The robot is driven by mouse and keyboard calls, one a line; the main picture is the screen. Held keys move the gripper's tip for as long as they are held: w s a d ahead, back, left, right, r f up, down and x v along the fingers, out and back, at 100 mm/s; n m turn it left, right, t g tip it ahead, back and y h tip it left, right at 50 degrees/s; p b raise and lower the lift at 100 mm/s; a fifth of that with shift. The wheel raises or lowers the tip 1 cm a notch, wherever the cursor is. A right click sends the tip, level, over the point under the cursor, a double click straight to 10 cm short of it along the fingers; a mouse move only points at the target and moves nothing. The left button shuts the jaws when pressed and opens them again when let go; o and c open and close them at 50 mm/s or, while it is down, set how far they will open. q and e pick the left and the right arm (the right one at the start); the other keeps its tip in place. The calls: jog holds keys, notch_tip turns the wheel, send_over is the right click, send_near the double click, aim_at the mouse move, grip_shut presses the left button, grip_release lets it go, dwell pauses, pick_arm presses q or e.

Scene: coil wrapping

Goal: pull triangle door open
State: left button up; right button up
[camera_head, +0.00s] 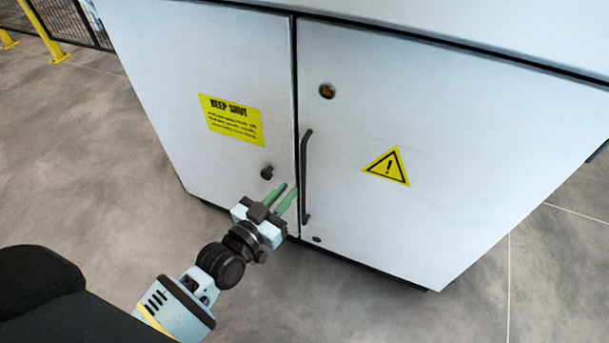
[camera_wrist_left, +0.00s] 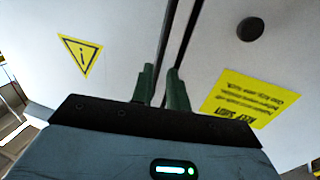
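The triangle door (camera_head: 430,190) is the right door of a white cabinet and carries a yellow warning triangle (camera_head: 387,167). It looks shut, level with the left door. A dark upright bar handle (camera_head: 307,165) sits near its left edge. My left gripper (camera_head: 288,190) has two green fingers, slightly apart, just left of the handle's lower half. In the left wrist view, the gripper (camera_wrist_left: 160,75) points at the door seam, with a narrow gap between its fingers. I cannot tell whether the handle lies between them. My right gripper is not in view.
The left door (camera_head: 215,60) bears a yellow "keep shut" sign (camera_head: 232,120) and a dark round knob (camera_head: 267,172). A round lock (camera_head: 327,91) sits high on the triangle door. The grey floor in front is clear. A yellow-posted fence (camera_head: 45,30) stands at the far left.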

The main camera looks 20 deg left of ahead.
aim_at(302, 174)
pick_arm(q)
jog(key=shift+w+r, duration=0.1)
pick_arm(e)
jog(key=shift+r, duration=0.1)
